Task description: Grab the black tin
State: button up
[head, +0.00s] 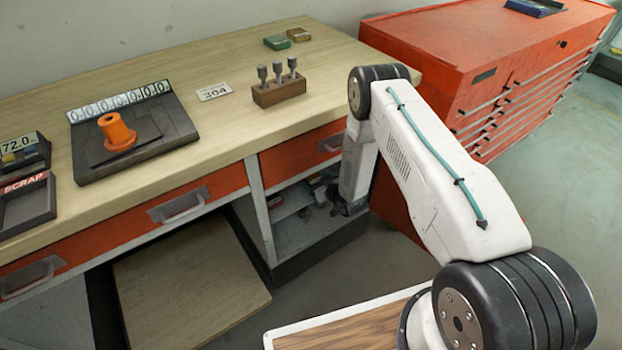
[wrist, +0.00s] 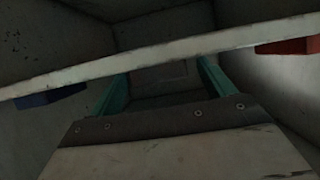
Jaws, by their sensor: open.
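I cannot make out a black tin for certain in either view. In the wrist view my gripper (wrist: 163,82) shows its two teal fingers spread apart, with no object visibly held between them. A dim, dark grey patch lies beyond the fingers, and I cannot tell whether it is a tin or the compartment wall. In the head view my arm reaches down to the open shelf compartment (head: 300,235) under the bench, at its right end. The gripper itself is hard to separate from the small dark items there.
A pale shelf edge (wrist: 160,66) crosses the wrist view close to the fingers. A blue item (wrist: 50,96) is at left and a red item (wrist: 288,46) at right. The bench top (head: 190,120) is above the compartment; a red tool cabinet (head: 425,60) stands to the right.

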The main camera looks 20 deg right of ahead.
jog(key=shift+w, duration=0.1)
jog(key=shift+c, duration=0.3)
jog(key=c, duration=1.1)
jog(key=shift+c, duration=0.2)
